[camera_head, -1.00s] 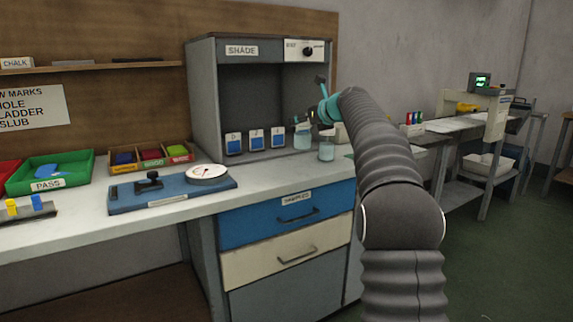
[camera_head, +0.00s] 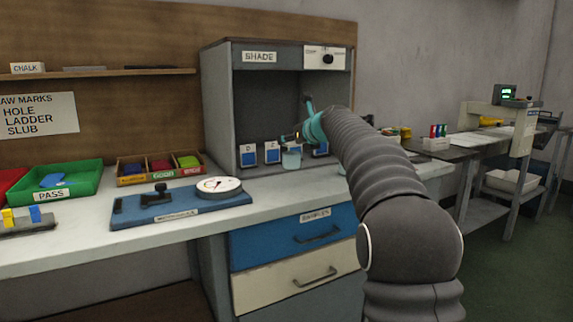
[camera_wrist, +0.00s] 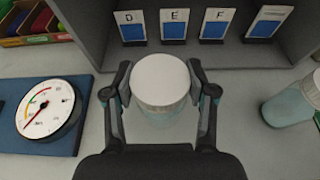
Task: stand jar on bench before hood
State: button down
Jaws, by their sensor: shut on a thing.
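My gripper (camera_wrist: 161,95) is shut on a jar (camera_wrist: 162,85) with a white lid and pale teal glass, one finger on each side. The held jar (camera_head: 291,160) is upright, in front of the open SHADE hood (camera_head: 222,110). I cannot tell whether its base touches the bench (camera_head: 180,235). In the wrist view a second jar (camera_wrist: 292,104) stands on the bench to the right, apart from my gripper. In the head view that jar (camera_head: 342,169) is mostly hidden behind my arm.
Several blue-and-white cards, including D (camera_wrist: 130,27), E (camera_wrist: 174,25) and F (camera_wrist: 216,25), stand inside the hood. A dial gauge on a blue base (camera_head: 165,208) lies left of the held jar. Coloured trays (camera_head: 92,180) stand farther left.

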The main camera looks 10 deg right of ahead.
aim_at(289, 156)
jog(key=shift+s+a+f, duration=0.2)
jog(key=shift+a+f, duration=0.15)
jog(key=shift+a, duration=0.15)
jog(key=shift+s+a+f, duration=0.15)
jog(key=shift+a+f, duration=0.2)
jog(key=shift+a, duration=0.15)
jog(key=shift+f+b, duration=1.15)
jog(key=shift+f, duration=0.8)
jog(key=shift+r, duration=0.1)
jog(key=shift+c, duration=1.8)
grip_release()
jog(key=shift+f, duration=0.2)
jog(key=shift+r, duration=0.2)
jog(key=v, duration=1.2)
